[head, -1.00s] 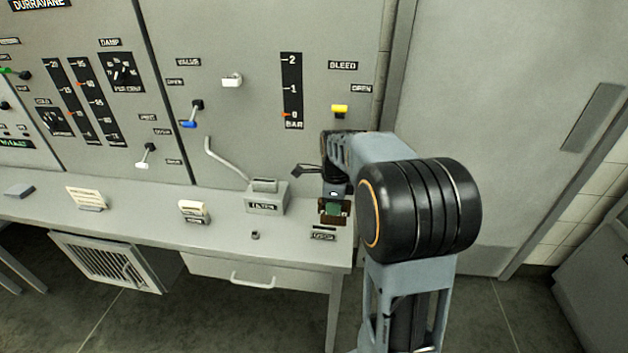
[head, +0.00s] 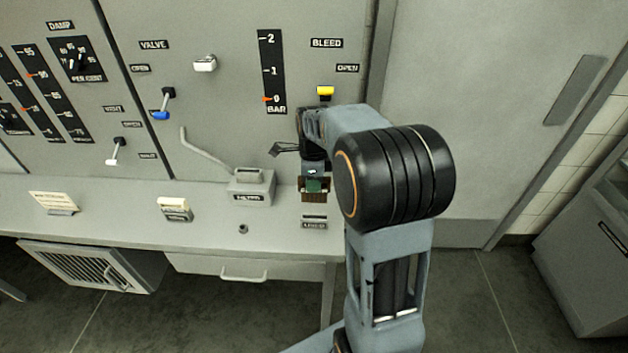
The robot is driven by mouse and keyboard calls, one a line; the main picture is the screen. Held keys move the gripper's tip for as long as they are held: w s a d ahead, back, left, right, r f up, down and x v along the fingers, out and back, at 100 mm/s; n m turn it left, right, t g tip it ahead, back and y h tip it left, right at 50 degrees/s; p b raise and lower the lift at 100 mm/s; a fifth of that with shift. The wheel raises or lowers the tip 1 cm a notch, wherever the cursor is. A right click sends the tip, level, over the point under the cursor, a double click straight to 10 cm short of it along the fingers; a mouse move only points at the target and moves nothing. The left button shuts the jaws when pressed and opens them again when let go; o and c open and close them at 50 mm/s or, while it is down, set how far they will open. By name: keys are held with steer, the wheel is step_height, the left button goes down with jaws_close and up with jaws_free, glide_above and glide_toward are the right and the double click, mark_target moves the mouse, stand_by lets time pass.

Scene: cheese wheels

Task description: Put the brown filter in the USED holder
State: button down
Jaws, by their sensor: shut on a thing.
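My gripper (head: 314,176) points down over the right end of the bench and is shut on the brown filter (head: 309,197). A green patch shows against the filter's brown face. The USED holder (head: 314,222) is at the front of the bench, just below the filter in the picture, with a dark slot-like strip and a label. The filter appears behind or above it; I cannot tell the height gap. The fingertips are small and partly hidden.
A grey box labelled FILTER (head: 251,187) stands left of my gripper, with a bent lever (head: 200,150) behind. A white block in a stand (head: 173,208) and a cream card (head: 54,202) are further left. The panel with a yellow knob (head: 325,91) rises close behind.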

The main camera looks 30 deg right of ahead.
mark_target(314, 201)
steer(key=shift+f+b, duration=1.8)
steer(key=shift+f, duration=0.95)
steer(key=shift+f+b, duration=1.75)
steer(key=shift+f, duration=1.1)
steer(key=c, duration=0.9)
jaws_free()
steer(key=shift+r, duration=0.1)
step_height(314, 201, up, 14)
steer(key=shift+f+p, duration=0.1)
steer(key=shift+p, duration=0.2)
